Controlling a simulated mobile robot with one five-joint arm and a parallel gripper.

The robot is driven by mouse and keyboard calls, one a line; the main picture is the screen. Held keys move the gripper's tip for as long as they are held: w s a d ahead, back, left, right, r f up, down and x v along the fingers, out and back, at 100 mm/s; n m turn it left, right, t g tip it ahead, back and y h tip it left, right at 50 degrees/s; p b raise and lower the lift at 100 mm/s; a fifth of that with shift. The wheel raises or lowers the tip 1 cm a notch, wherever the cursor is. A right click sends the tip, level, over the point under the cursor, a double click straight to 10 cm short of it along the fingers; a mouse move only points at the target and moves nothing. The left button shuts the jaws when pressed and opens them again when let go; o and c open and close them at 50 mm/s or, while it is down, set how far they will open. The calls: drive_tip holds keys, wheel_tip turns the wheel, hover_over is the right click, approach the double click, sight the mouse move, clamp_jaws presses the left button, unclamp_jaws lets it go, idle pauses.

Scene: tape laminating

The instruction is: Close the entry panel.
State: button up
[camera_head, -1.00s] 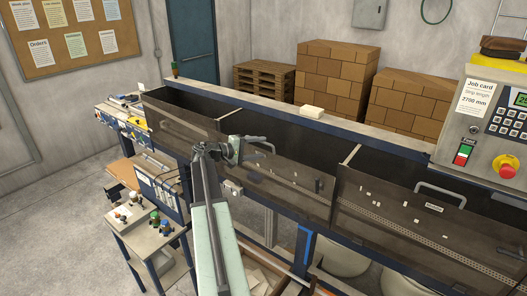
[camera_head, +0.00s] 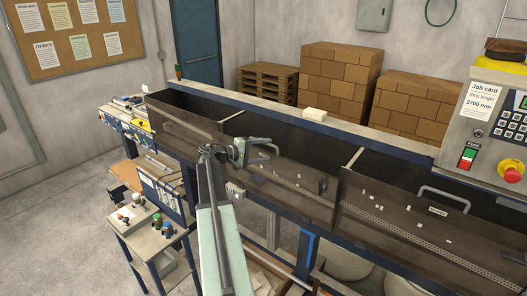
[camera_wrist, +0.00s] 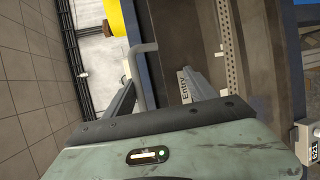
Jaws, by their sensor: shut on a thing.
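The entry panel (camera_head: 290,184) is a dark, smoky sheet on the front of the long machine, in the middle of the head view. The dark interior shows open above it. Its grey handle (camera_head: 268,144) stands at its upper left, and the handle also shows in the wrist view (camera_wrist: 139,68). A white "Entry" label (camera_wrist: 184,88) shows close to my right finger in the wrist view. My gripper (camera_head: 250,152) is shut on the handle. The exact contact is partly hidden by my wrist.
A similar panel (camera_head: 185,125) stands to the left and another (camera_head: 400,215), with its own handle (camera_head: 444,196), to the right. A control box (camera_head: 490,130) is at the right.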

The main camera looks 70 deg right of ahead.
drive_tip(key=shift+w+a+r, duration=0.1)
drive_tip(key=shift+a, duration=0.3)
drive_tip(key=f+v, duration=0.2)
drive_tip(key=v, duration=1)
drive_tip(key=shift+w+f, duration=0.25)
drive_tip(key=shift+w, duration=0.2)
drive_tip(key=shift+a, duration=0.15)
